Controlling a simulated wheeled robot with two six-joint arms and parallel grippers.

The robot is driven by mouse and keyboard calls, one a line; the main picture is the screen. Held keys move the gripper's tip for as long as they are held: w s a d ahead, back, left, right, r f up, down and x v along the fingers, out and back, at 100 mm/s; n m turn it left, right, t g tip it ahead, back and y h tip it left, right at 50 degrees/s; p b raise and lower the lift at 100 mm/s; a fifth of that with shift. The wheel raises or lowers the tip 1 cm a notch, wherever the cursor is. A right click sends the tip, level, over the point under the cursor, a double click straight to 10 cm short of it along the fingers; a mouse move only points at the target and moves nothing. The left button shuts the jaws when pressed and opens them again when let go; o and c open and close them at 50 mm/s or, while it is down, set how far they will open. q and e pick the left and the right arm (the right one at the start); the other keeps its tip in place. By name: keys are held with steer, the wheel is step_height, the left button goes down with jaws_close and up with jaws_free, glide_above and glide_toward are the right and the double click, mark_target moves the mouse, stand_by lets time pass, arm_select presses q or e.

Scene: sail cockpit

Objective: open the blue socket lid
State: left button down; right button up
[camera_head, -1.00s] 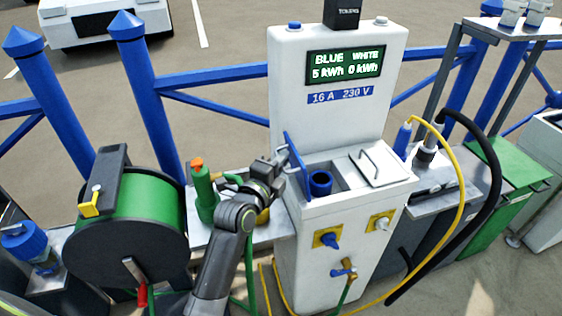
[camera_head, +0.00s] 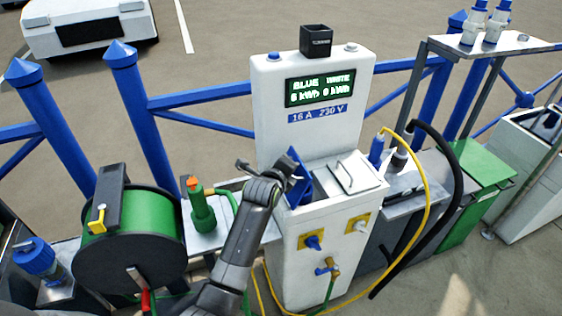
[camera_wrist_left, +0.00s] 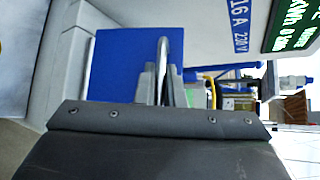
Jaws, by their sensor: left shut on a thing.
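The blue socket lid (camera_head: 300,178) stands raised at the left side of the white power pedestal's top. In the left wrist view the lid (camera_wrist_left: 122,62) is a flat blue panel with a silver bar handle (camera_wrist_left: 163,55). My left gripper (camera_wrist_left: 164,84) is shut on this handle, a grey finger on each side. In the head view my left gripper (camera_head: 283,178) is at the lid's left side, its fingers hard to make out. The socket under the lid is hidden now. My right gripper is not in view.
A closed white lid with a handle (camera_head: 347,172) is beside the blue one. A green hose reel (camera_head: 135,222) and green bottle (camera_head: 202,208) stand left. Yellow and black cables (camera_head: 455,190) loop on the right. The pedestal's display panel (camera_head: 318,88) rises behind.

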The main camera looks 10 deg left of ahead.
arm_select(q)
steer(key=shift+w+d+p, duration=0.3)
steer(key=shift+d, duration=0.2)
steer(key=shift+f, duration=0.1)
steer(key=c, duration=1.8)
jaws_free()
